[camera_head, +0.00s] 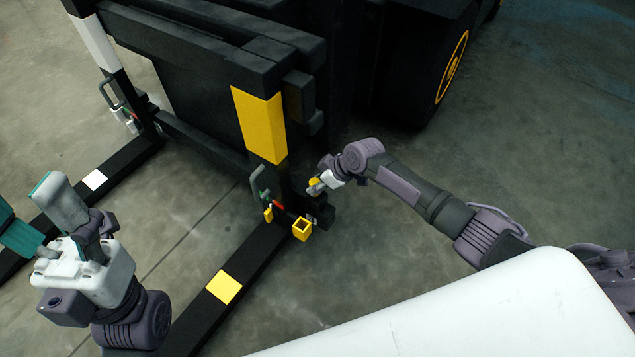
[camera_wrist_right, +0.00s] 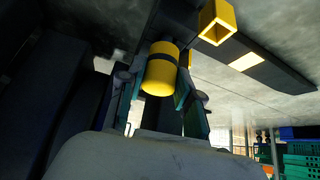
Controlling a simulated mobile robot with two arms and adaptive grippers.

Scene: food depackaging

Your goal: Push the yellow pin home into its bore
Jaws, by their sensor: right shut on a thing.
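The yellow pin (camera_wrist_right: 158,76) is a short round cylinder with a dark band near its far end. My right gripper (camera_wrist_right: 160,82) is shut on it, with one teal finger on each side.
A yellow square open-ended socket (camera_head: 302,229) sits low beside the fork heel; it also shows in the wrist view (camera_wrist_right: 217,22). A black fork (camera_head: 193,315) with a yellow patch runs towards me. The truck wheel (camera_head: 440,75) stands behind. Grey floor right of the fork is clear.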

